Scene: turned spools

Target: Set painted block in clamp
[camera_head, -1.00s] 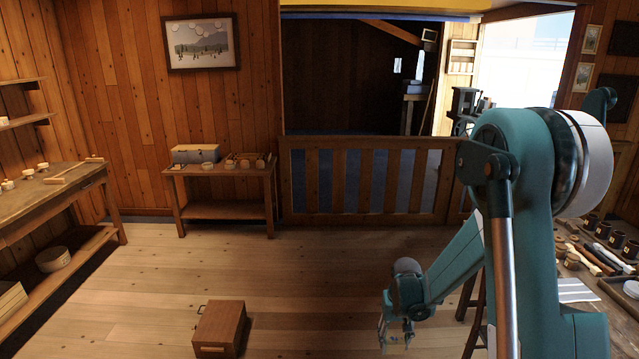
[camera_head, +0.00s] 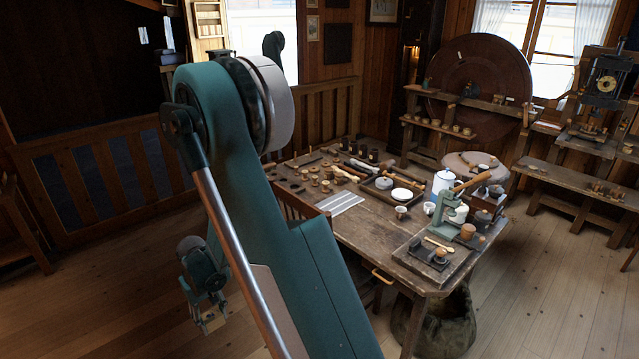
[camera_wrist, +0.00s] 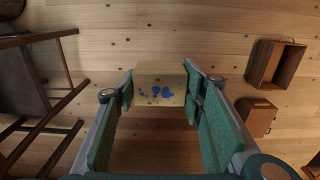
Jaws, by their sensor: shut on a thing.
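The painted block (camera_wrist: 159,84) is pale wood with blue spots on its face. My gripper (camera_wrist: 158,98) is shut on it, with one green finger at each side. In the head view the block (camera_head: 212,322) hangs under my gripper (camera_head: 207,309), low over the floor, left of the workbench and well apart from it. A green clamp-like device (camera_head: 449,208) with a wooden handle stands on the near right part of the workbench; I cannot tell whether it is the task's clamp, nor how wide its jaws are.
The workbench (camera_head: 375,237) holds a blue-white pot (camera_head: 442,184), a dark tray (camera_head: 425,255), several cups and turned pieces. A chair (camera_head: 297,207) stands at its left side, partly behind my arm. A dark sack (camera_head: 445,325) sits below. The wrist view shows open wooden box parts (camera_wrist: 276,64) on the floor.

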